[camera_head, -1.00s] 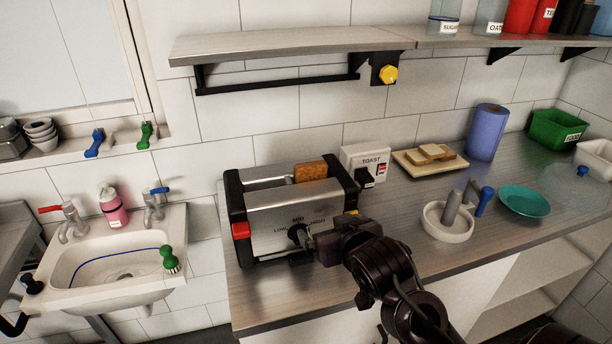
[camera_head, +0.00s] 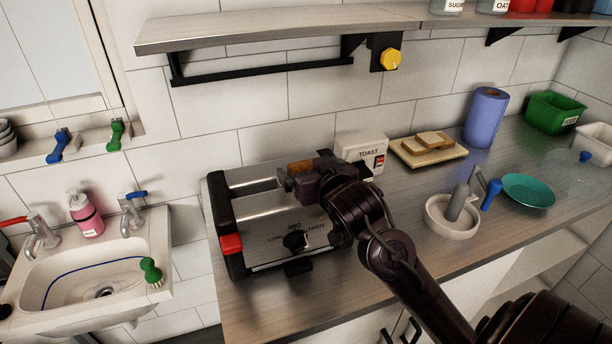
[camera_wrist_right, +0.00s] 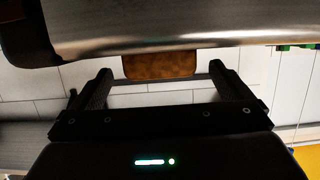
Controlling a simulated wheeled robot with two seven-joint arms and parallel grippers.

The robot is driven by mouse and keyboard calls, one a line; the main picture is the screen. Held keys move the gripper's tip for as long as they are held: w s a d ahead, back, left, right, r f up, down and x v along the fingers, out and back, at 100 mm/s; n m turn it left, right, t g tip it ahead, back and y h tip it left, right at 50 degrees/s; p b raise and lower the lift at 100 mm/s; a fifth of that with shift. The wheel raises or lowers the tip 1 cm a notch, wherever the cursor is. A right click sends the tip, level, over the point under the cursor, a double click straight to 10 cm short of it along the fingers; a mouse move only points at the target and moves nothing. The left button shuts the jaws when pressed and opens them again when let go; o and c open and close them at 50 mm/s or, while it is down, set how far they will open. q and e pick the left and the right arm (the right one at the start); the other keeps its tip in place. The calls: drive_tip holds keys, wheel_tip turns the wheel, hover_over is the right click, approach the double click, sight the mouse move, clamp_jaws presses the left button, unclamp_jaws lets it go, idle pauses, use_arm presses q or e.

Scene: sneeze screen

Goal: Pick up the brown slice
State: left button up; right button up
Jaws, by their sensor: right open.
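The brown slice (camera_head: 300,166) sticks up from the rear slot of the steel toaster (camera_head: 265,215). My right gripper (camera_head: 288,182) is over the toaster's top, just in front of the slice, and hides part of it. In the right wrist view the brown slice (camera_wrist_right: 160,66) shows past the toaster's steel side (camera_wrist_right: 180,25). There the two fingers of my open right gripper (camera_wrist_right: 160,82) are spread to either side of the slice, with visible gaps and nothing held. My left gripper is not in view.
A board (camera_head: 432,161) with bread slices, a blue roll (camera_head: 485,118), a mortar (camera_head: 452,221) and a teal plate (camera_head: 528,191) are further right. A shelf (camera_head: 280,30) hangs above; a sink (camera_head: 90,270) is left.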

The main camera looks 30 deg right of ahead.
sight(308, 167)
drive_tip(key=x, duration=0.3)
drive_tip(key=shift+p, duration=0.3)
drive_tip(key=c, duration=0.4)
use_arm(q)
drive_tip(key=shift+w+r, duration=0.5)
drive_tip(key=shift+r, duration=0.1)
use_arm(e)
drive_tip(key=c, duration=0.7)
drive_tip(key=shift+o, duration=0.2)
use_arm(q)
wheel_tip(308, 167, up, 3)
drive_tip(key=p, duration=0.2)
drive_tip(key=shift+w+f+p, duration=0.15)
drive_tip(key=shift+p, duration=0.15)
use_arm(e)
wheel_tip(308, 167, up, 20)
